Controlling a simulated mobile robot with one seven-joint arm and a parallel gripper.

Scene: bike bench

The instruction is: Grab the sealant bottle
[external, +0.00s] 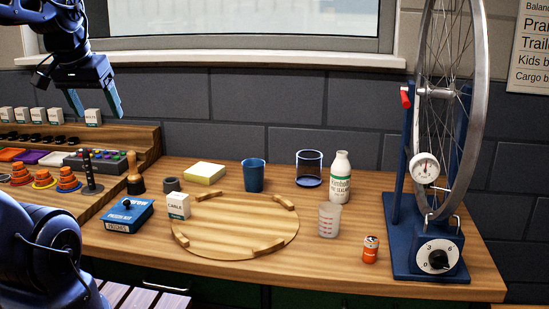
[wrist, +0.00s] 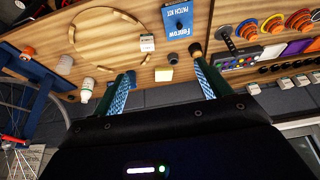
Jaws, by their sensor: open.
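The sealant bottle (external: 340,178) is white with a green label band and stands upright on the bench, right of the middle. It also shows in the wrist view (wrist: 87,90), left of my fingers. My gripper (external: 95,103) is high at the upper left, above the parts rack, far from the bottle. Its two blue fingers also show in the wrist view (wrist: 163,92), spread apart with nothing between them.
A glass jar (external: 309,169) and a measuring cup (external: 329,219) stand close to the bottle. A blue cup (external: 253,175), a round wooden tray (external: 235,228) and an orange can (external: 370,249) are nearby. The wheel stand (external: 427,210) rises at the right.

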